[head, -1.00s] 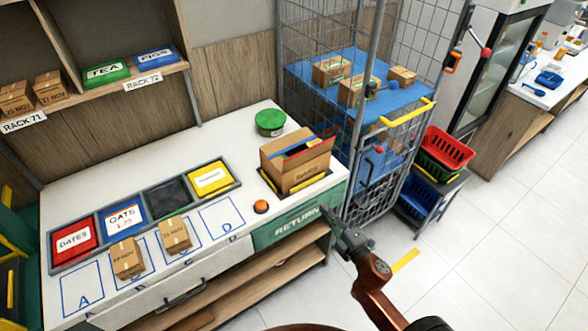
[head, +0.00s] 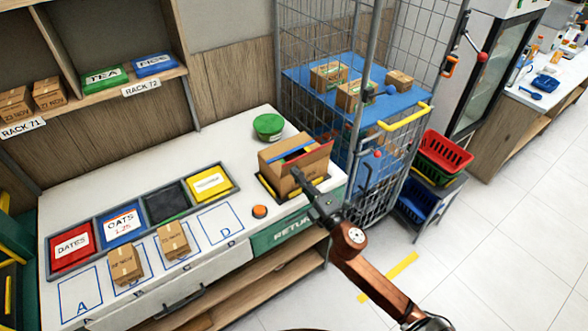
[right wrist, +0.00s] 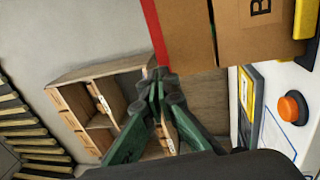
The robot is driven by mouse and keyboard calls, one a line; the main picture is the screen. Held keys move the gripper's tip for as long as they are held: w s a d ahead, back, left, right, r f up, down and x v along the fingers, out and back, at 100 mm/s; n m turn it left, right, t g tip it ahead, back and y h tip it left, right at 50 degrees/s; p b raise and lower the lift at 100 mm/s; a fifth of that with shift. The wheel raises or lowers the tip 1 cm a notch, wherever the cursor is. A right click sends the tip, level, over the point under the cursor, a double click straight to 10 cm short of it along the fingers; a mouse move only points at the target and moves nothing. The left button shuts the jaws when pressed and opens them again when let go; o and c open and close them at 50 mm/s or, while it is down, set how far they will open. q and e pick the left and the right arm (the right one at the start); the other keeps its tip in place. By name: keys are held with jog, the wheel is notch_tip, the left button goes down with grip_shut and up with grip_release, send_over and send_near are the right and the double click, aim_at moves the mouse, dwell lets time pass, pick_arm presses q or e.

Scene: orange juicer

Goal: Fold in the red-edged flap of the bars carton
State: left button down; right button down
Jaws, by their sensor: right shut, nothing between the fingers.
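The bars carton (head: 272,176) is brown and stands open-topped at the right end of the white counter. Its red-edged flap (head: 317,158) stands up along the near side in the head view. In the right wrist view the flap (right wrist: 187,40) continues from the carton's printed side (right wrist: 255,45), with its red edge at the left. My right gripper (head: 298,174) is shut and empty, in front of the carton's near side. In the right wrist view its fingertips (right wrist: 163,82) are close to the flap's lower corner; I cannot tell whether they touch. My left gripper is out of view.
A green round tub (head: 268,127) stands behind the carton. An orange button (head: 259,211) is at its front left. Bins, including the yellow bin (head: 209,184), and two small boxes lie farther left. A wire cage trolley (head: 375,195) stands close on the right.

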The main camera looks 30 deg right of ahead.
jog(key=shift+x, duration=1.1)
